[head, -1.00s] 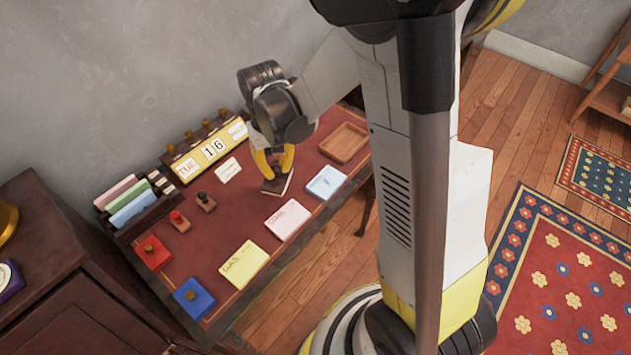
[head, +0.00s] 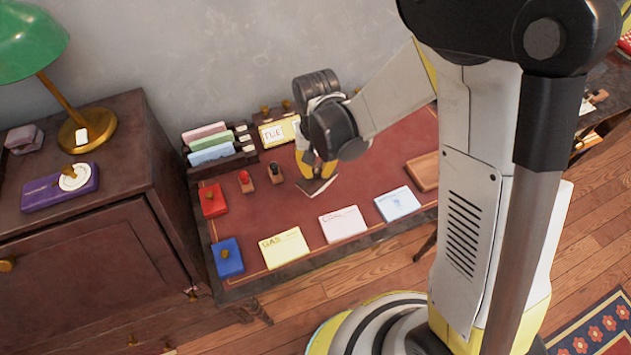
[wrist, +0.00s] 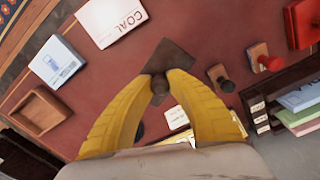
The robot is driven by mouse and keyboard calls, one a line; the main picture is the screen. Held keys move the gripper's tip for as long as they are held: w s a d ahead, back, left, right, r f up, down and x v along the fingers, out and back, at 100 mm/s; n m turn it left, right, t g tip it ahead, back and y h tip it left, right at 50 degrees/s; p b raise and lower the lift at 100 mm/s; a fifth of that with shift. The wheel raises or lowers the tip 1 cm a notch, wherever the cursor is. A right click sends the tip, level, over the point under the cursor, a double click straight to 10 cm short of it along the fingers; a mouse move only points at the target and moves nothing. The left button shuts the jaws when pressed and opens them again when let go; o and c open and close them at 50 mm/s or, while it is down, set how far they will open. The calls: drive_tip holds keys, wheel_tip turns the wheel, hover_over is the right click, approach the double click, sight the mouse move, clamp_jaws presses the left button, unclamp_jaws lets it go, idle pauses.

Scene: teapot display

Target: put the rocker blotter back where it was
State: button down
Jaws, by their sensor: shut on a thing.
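The rocker blotter (wrist: 176,57) is a dark brown plate with a round knob on top. My gripper (wrist: 160,83) is shut on the knob, one yellow fingertip on each side. In the head view the blotter (head: 318,187) hangs below my gripper (head: 318,168), over the red desk top (head: 300,205); a pale underside edge shows and it looks tilted. I cannot tell whether it touches the desk. It is right of the red-knobbed stamp (head: 245,181) and the black-knobbed stamp (head: 276,173), behind the yellow card (head: 284,248) and pink card (head: 343,224).
A letter rack (head: 218,150) and calendar (head: 278,132) stand at the desk's back, the calendar partly hidden by my arm. A blue-white card (head: 397,204), wooden tray (head: 423,171), red pad (head: 212,200) and blue pad (head: 228,257) lie around. A dark cabinet (head: 90,240) stands left.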

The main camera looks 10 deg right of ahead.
sight(316, 178)
drive_tip(key=shift+w+a+f, duration=0.1)
drive_tip(key=shift+a+f, duration=0.1)
drive_tip(key=shift+a, duration=0.05)
drive_tip(key=shift+f+b, duration=1)
drive_tip(key=shift+f, duration=0.9)
drive_tip(key=shift+f, duration=0.2)
drive_tip(key=c, duration=1.3)
unclamp_jaws()
drive_tip(key=shift+c, duration=0.2)
